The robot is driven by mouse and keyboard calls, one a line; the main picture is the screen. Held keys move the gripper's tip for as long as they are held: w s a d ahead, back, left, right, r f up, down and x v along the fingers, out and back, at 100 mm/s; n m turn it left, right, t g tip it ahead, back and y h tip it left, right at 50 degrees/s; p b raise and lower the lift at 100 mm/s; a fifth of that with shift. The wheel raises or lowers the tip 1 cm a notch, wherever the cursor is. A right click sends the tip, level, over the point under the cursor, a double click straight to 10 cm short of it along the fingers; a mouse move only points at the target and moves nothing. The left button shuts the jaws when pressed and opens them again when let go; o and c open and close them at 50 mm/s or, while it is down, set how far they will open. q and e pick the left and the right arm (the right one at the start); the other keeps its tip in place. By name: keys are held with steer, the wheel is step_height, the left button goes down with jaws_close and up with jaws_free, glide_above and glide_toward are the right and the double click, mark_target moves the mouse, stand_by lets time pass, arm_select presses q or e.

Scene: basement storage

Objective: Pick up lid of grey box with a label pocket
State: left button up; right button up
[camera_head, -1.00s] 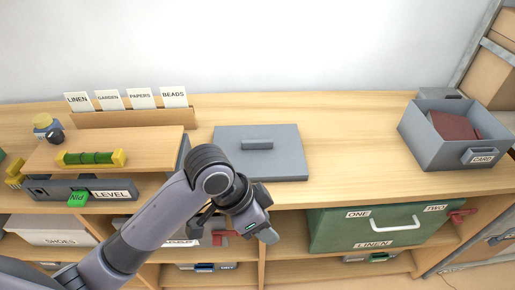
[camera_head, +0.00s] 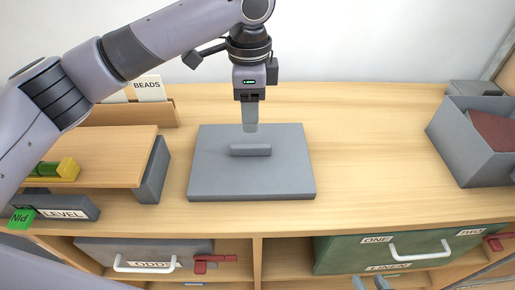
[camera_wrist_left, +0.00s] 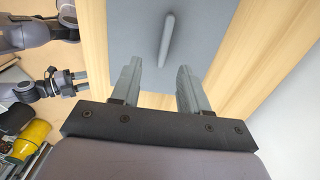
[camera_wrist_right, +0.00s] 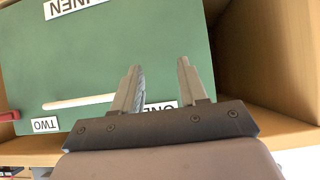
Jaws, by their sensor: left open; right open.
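The grey lid (camera_head: 220,174) lies flat on the wooden bench top, with a raised bar handle (camera_head: 250,150) at its middle. It also shows in the left wrist view (camera_wrist_left: 130,30), the bar (camera_wrist_left: 167,38) lying beyond and between the fingertips. My left gripper (camera_head: 250,130) is open, pointing down just behind the handle; whether it touches is not clear. Its two fingers (camera_wrist_left: 160,68) are empty in the left wrist view. My right gripper (camera_wrist_right: 158,66) is open and empty in front of the green box; its fingertips show at the head view's bottom edge (camera_head: 371,284). The open grey box (camera_head: 465,150) stands at the right.
A reddish-brown item (camera_head: 493,130) is in the grey box. A wooden riser (camera_head: 100,155) with a green-yellow level stands left of the lid. The green LINEN box (camera_head: 400,252) and the ODDS box (camera_head: 145,252) sit on the shelf below. The bench between lid and grey box is clear.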

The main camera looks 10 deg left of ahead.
mark_target(251, 145)
arm_select(q)
steer(key=shift+w+f+b, duration=0.25)
steer(key=shift+f+b, duration=0.1)
steer(key=shift+f, duration=0.4)
steer(key=shift+w+f, duration=0.2)
steer(key=shift+w, duration=0.05)
steer(key=shift+w+f, duration=0.15)
steer(key=shift+f, duration=0.15)
steer(key=f, duration=0.4)
steer(key=f+b, duration=0.1)
steer(key=f, duration=0.1)
steer(key=shift+s+a+f, duration=0.15)
steer(key=shift+s+f, duration=0.05)
steer(key=shift+s, duration=0.1)
arm_select(e)
steer(key=f, duration=0.2)
steer(key=shift+a+f, duration=0.2)
steer(key=shift+f, duration=0.15)
arm_select(q)
jaws_close()
